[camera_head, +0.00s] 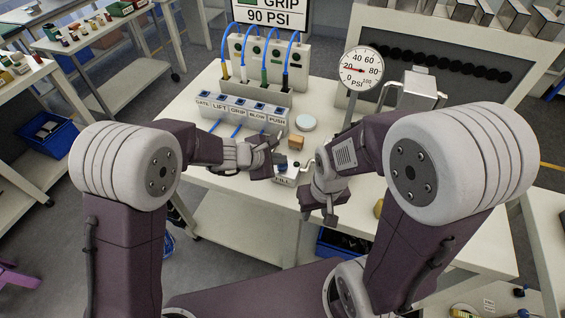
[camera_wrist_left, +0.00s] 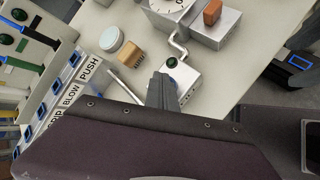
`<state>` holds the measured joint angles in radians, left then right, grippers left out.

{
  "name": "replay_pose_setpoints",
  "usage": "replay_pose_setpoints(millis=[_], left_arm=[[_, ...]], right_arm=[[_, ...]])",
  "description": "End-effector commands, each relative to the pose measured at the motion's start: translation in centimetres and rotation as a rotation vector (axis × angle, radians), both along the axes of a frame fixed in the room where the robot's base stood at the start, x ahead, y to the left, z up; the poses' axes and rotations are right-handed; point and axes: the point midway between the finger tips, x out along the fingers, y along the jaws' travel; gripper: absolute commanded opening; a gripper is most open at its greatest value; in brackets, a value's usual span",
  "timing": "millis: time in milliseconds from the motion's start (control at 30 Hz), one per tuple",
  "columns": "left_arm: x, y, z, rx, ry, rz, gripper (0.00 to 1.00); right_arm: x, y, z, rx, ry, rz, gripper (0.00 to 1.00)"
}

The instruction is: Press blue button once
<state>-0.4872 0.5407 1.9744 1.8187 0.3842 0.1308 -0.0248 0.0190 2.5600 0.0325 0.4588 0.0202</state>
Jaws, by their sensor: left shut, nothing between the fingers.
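A small white box (camera_head: 284,180) stands near the front edge of the table, below the left gripper in the head view. In the left wrist view the box (camera_wrist_left: 188,78) shows a dark green round knob on top. A bit of blue, likely the blue button (camera_wrist_left: 173,91), shows beside the fingertips and is mostly hidden by them. My left gripper (camera_head: 277,160) is shut and empty, with its tips over the box; contact cannot be told. In the wrist view its fingers (camera_wrist_left: 163,88) cover part of the box. My right gripper (camera_head: 318,210) hangs right of the box; its opening is unclear.
A panel (camera_head: 240,112) labelled GATE, LIFT, GRIP, BLOW, PUSH has blue sockets and stands behind the left gripper. A pressure gauge (camera_head: 361,70), a wooden brush (camera_head: 296,142) and a round pale-lidded container (camera_head: 306,123) are nearby. A sign (camera_head: 268,18) reads GRIP 90 PSI.

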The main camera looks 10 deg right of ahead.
Motion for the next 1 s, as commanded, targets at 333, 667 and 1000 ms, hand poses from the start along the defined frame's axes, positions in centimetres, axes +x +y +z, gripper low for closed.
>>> replay_pose_setpoints(millis=[333, 667, 1000], left_arm=[[0.0, 0.0, 1.4, 0.0, -0.001, -0.001, 0.0], [0.0, 0.0, 2.4, 0.0, -0.001, 0.001, 0.0], [0.0, 0.0, 6.0, 0.0, -0.002, 0.0, 0.0]], right_arm=[[0.0, 0.0, 1.1, 0.0, 0.0, 0.0, 0.38], [0.0, 0.0, 1.9, 0.0, 0.0, 0.0, 0.38], [0.0, 0.0, 4.9, 0.0, 0.0, 0.0, 0.38]])
